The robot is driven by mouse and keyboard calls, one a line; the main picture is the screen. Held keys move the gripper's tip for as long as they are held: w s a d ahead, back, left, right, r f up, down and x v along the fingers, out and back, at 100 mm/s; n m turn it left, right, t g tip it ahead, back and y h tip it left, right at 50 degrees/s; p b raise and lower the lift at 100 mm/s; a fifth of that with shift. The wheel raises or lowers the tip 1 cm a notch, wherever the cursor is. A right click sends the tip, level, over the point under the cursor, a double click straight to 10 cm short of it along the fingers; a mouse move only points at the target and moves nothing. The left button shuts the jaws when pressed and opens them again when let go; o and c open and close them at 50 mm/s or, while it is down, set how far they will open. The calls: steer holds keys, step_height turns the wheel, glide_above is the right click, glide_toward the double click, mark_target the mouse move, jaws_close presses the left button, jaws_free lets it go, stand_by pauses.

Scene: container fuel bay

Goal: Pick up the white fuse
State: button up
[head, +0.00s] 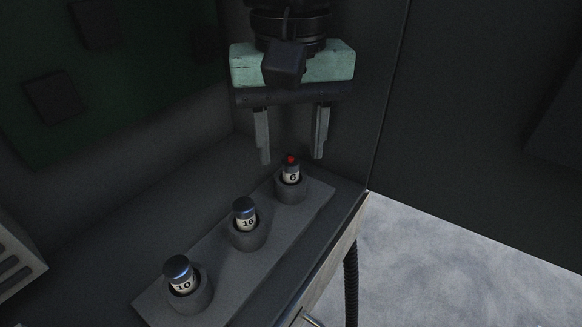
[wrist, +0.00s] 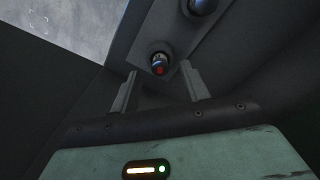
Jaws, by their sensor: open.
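Three fuses with pale number labels stand upright in round grey sockets on a grey strip (head: 215,250). The one marked 6 (head: 291,174) has a red tip and stands at the far end. The one marked 16 (head: 245,214) is in the middle, and the one marked 10 (head: 181,275) is nearest. I cannot tell by colour which is the white fuse. My gripper (head: 291,157) is open and empty, fingers down, above the fuse marked 6. In the wrist view that fuse (wrist: 158,63) shows between the fingertips (wrist: 160,73), apart from both.
The strip lies on a dark bench (head: 130,225) beside a corner wall. A dark green panel (head: 95,75) is at the back left, and a pale slatted box (head: 15,262) at the left edge. The light floor (head: 455,265) at right is clear.

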steer(key=shift+f, duration=1.15)
jaws_close()
steer(key=shift+r, duration=0.15)
